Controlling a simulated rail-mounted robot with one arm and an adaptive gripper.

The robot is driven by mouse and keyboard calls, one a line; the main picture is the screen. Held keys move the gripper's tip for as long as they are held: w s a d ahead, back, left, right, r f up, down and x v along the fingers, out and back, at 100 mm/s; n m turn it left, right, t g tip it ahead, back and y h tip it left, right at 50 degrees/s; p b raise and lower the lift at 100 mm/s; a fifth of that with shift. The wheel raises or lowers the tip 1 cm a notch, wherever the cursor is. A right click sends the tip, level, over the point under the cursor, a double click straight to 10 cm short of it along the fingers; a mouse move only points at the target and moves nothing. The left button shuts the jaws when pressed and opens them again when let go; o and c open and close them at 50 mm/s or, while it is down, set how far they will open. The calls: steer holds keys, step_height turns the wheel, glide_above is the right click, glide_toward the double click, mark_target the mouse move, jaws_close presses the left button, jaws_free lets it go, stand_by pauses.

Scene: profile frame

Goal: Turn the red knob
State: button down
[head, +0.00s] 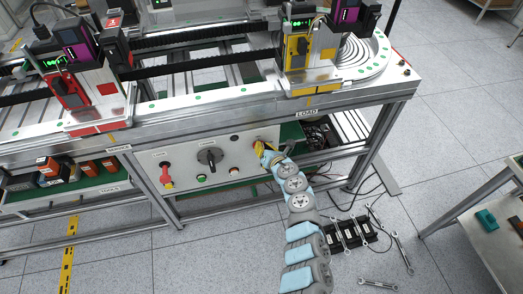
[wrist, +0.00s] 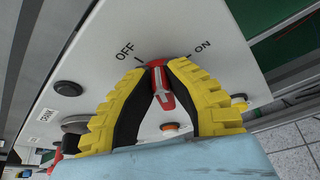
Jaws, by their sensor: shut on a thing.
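The red knob (wrist: 160,84) is on a light grey control panel (wrist: 205,65), between the yellow-and-black fingers of my gripper (wrist: 157,68) in the wrist view. The fingertips close on both sides of it near its upper end. The knob has a pale stripe along it. Its upper end lies between the printed OFF at left and ON at right. In the head view my gripper (head: 264,150) is at the panel's right part and hides this knob.
The panel also carries a red handle (head: 165,175) on yellow, a large black rotary switch (head: 209,156) and small buttons. A conveyor frame (head: 220,110) overhangs the panel. Tools (head: 385,240) lie on the floor at right. The floor before the panel is mostly clear.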

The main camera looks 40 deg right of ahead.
steer(key=shift+s+d+f+m+t+y+b, duration=0.15)
steer(key=shift+f+m+t+y+b, duration=0.45)
steer(key=shift+m+b, duration=0.85)
steer(key=shift+d+f+m+t+y+b, duration=0.1)
steer(key=shift+m+t+y+b, duration=0.1)
steer(key=shift+m+t+b, duration=1.15)
steer(key=shift+s+d+f+m+t+y+b, duration=0.15)
steer(key=shift+f+m+t+y+b, duration=0.2)
steer(key=shift+m+b, duration=1.15)
steer(key=shift+w+r+m+p, duration=0.1)
steer(key=shift+m+p, duration=0.25)
steer(key=shift+m, duration=0.25)
steer(key=c, duration=1.1)
jaws_free()
steer(key=shift+a, duration=0.1)
steer(key=shift+o, duration=0.2)
